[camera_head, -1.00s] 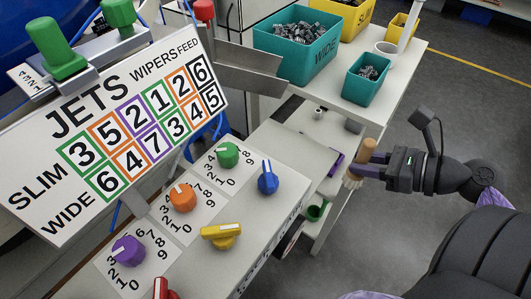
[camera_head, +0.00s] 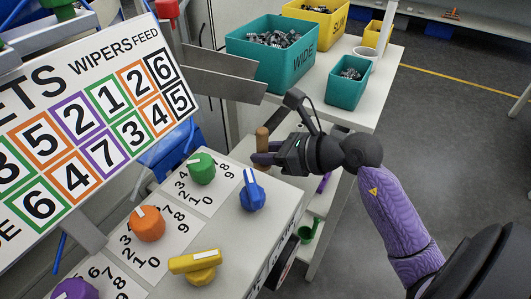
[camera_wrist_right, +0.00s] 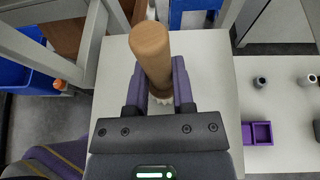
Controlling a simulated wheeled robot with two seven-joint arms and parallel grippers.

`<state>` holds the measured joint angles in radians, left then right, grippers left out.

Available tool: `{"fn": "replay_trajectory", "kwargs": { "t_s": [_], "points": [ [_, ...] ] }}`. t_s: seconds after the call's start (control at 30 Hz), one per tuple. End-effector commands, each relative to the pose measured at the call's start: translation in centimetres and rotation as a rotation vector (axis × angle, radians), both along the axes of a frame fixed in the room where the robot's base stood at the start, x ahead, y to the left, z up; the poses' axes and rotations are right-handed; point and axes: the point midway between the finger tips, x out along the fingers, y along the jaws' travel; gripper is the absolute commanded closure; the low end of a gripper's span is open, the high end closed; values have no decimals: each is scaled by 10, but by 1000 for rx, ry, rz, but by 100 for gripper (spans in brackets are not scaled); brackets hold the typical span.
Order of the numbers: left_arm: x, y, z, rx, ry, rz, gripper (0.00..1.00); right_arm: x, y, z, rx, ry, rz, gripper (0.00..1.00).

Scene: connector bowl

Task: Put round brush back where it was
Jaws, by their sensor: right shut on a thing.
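The round brush (camera_head: 262,137) has a light wooden handle and stands upright in my right gripper (camera_head: 264,158). In the right wrist view the brush handle (camera_wrist_right: 151,50) rises between the two purple-lined fingers, and pale bristles show below it. My right gripper (camera_wrist_right: 160,88) is shut on it, above a white shelf surface (camera_wrist_right: 205,60). In the head view the gripper is just behind the control panel with the knobs, and the brush's lower end is hidden. Whether the bristles touch the surface I cannot tell. My left gripper is not in view.
A control panel with green (camera_head: 202,168), blue (camera_head: 251,190), orange and yellow knobs is in front. Teal bins (camera_head: 272,52) of connectors stand on the white table behind. In the wrist view, a purple tray (camera_wrist_right: 257,133) and small cylinders (camera_wrist_right: 260,82) lie at right.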

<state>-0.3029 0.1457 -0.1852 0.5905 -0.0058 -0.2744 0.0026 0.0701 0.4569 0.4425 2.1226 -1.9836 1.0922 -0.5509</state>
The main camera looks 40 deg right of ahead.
Motion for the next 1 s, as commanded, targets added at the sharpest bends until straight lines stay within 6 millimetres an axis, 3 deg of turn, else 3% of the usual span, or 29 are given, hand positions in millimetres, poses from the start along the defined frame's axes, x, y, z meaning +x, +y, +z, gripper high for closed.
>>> {"fn": "replay_trajectory", "kwargs": {
  "t_s": [0.07, 0.1, 0.27, 0.63, 1.0],
  "points": [
    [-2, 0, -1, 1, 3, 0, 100, 0, 0, -2, 0, 1, 0, 100],
    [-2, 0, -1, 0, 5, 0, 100, 0, 0, -2, 0, 1, 0, 66],
    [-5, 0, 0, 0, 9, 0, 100, 0, 0, -2, 0, 0, 0, 35],
    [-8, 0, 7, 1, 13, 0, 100, -7, -4, 5, 1, 0, 0, 35],
    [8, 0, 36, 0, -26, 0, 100, -83, -42, 44, 1, 0, -3, 35]
  ]
}}
